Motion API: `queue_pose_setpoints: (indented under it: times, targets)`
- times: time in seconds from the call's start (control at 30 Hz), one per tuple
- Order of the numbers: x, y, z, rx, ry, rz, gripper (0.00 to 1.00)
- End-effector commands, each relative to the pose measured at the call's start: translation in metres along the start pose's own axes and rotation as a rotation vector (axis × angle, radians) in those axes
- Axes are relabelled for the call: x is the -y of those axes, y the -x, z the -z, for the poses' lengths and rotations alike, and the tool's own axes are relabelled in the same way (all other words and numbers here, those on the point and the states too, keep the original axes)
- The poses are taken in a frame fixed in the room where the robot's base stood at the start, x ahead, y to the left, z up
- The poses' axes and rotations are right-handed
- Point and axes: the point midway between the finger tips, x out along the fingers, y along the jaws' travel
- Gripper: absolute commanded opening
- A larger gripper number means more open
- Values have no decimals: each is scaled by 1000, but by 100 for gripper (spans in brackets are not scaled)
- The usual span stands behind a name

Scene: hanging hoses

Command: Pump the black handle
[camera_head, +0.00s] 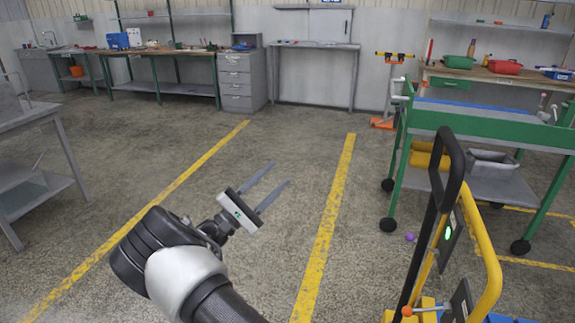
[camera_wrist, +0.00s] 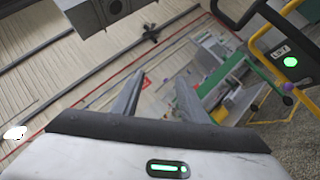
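The black handle (camera_head: 456,152) is a bent black bar on a yellow-framed lift cart (camera_head: 492,262) at the lower right of the head view. Its lower part runs down toward the cart's base. A black box with a green light and a label that appears to read LIFT (camera_wrist: 290,60) shows beside the handle (camera_wrist: 229,20) at the upper right of the wrist view. My gripper (camera_head: 280,174) is open and empty in mid-air, well to the left of the handle. Its two fingers are apart in the wrist view, with nothing between them.
A green wheeled workbench (camera_head: 480,122) stands behind the cart. A small purple ball (camera_head: 409,236) lies on the floor near its wheels. A grey table (camera_head: 38,118) is at the left edge. Open floor with yellow lines lies between.

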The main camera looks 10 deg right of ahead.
Motion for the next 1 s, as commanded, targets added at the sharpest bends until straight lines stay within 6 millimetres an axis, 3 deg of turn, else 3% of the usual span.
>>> queue_pose_setpoints:
  times: [0.2, 0.43, 0.7, 0.9, 1.0]
  targets:
    - [0, 54, 0, -2, 0, -2, 40]
    - [0, 91, 1, -2, 0, -1, 40]
    - [0, 102, 0, 0, 0, 1, 40]
    - [0, 101, 0, 0, 1, 2, 40]
    - [2, 91, -4, 7, 6, 39, 40]
